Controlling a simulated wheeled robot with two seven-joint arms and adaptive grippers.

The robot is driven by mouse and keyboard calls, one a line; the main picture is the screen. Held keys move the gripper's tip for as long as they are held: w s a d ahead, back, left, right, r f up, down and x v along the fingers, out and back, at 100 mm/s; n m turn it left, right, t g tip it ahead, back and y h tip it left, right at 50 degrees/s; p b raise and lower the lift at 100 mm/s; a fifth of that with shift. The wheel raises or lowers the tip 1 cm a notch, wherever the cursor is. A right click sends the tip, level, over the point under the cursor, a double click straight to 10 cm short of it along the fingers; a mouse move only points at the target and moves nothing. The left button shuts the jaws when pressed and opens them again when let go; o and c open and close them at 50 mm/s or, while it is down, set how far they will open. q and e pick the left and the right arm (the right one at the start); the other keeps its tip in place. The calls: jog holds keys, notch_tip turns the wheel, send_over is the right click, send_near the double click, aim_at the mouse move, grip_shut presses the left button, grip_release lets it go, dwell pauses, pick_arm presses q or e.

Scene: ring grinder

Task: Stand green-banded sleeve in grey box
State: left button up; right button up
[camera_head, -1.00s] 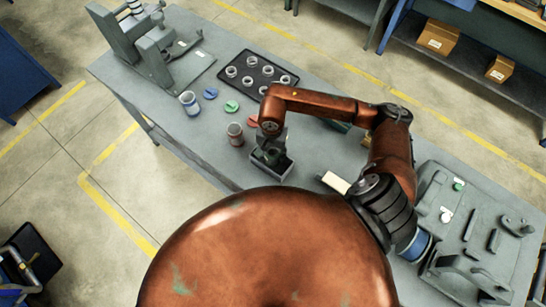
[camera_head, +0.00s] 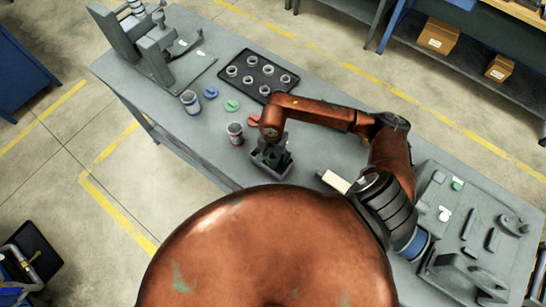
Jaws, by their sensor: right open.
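The small grey box (camera_head: 286,170) stands on the bench, near its front edge. My right gripper (camera_head: 270,156) points down at the box, its fingertips at or just inside the opening. It is open, though the fingers are small and dark here. The green-banded sleeve cannot be made out now; the gripper and box walls hide whatever is between the fingers. My left gripper is not in view.
A red-banded sleeve (camera_head: 235,134) and a blue-banded sleeve (camera_head: 190,102) stand left of the box. Blue, green (camera_head: 232,105) and red discs lie nearby. A black tray (camera_head: 240,85) holds several rings. A grey machine (camera_head: 150,50) stands at the back left.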

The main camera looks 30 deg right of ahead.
jog(key=shift+r, duration=0.45)
notch_tip(320, 180, up, 11)
jog(key=b, duration=0.1)
jog(key=shift+r+b, duration=0.2)
jog(key=shift+b, duration=0.1)
dwell(0.3)
